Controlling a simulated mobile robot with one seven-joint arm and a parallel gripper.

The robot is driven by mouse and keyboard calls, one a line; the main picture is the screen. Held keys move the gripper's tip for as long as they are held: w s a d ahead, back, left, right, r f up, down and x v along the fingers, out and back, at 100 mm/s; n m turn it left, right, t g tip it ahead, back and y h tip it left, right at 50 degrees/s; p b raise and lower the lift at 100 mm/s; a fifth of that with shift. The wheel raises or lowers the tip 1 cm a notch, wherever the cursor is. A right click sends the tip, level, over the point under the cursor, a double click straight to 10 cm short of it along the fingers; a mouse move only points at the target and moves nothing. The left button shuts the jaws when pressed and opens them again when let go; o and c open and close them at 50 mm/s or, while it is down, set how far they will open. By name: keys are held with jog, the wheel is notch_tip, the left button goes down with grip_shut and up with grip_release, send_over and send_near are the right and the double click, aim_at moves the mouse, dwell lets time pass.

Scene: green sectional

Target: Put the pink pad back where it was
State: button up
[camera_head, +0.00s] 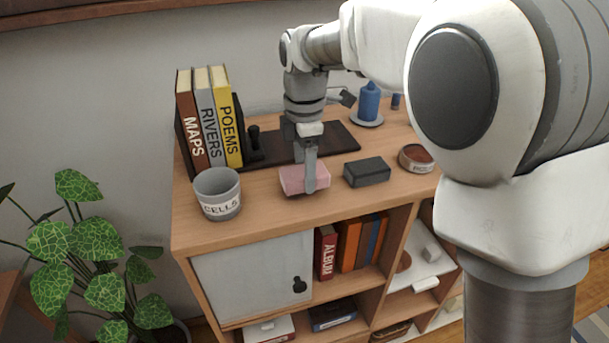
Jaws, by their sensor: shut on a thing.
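The pink pad (291,180) is a small pink block at the front part of the wooden cabinet top (250,222). My gripper (311,186) points straight down over it and is shut on it. One finger shows in front of the pad's near right part; the other finger is hidden. The pad is at or very close to the cabinet top; I cannot tell if it touches. A dark grey block (367,172) lies just right of the pad, apart from it.
A grey cup labelled CELLS (218,193) stands left of the pad. Books (211,120) stand behind it. A black flat tray (338,138) lies behind my gripper.

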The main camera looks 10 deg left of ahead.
jog(key=shift+f, duration=0.95)
jog(key=o, duration=1.2)
